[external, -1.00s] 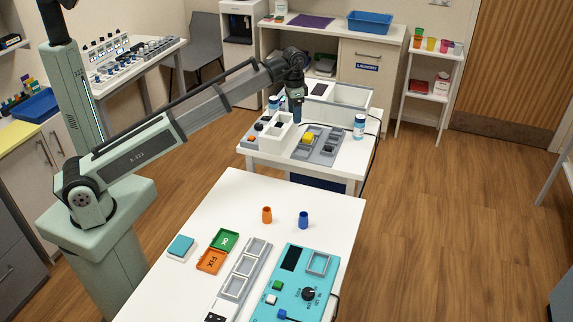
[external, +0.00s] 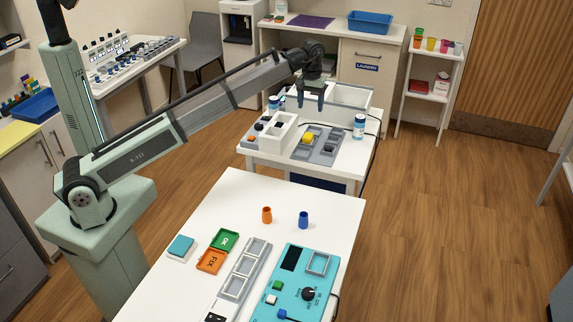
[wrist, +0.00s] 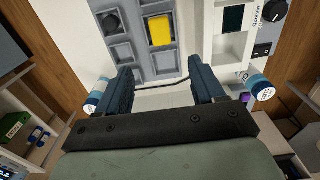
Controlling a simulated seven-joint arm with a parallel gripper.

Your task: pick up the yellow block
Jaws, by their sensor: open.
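The yellow block (external: 308,137) sits in a compartment of a grey tray (external: 325,151) on the small white table at the back. In the wrist view the yellow block (wrist: 160,31) lies ahead of my fingers, near the top middle. My gripper (external: 311,105) hangs above that table, its fingers pointing down, higher than the block and a little behind it in the external view. In the wrist view my gripper (wrist: 157,82) has its two dark blue fingers wide apart with nothing between them.
A white box with dark parts (external: 283,130) stands left of the tray. A white-capped blue bottle (external: 359,127) stands on the right and another (external: 274,104) on the left. A white open bin (external: 350,97) is behind. The front table (external: 255,195) holds cups and panels.

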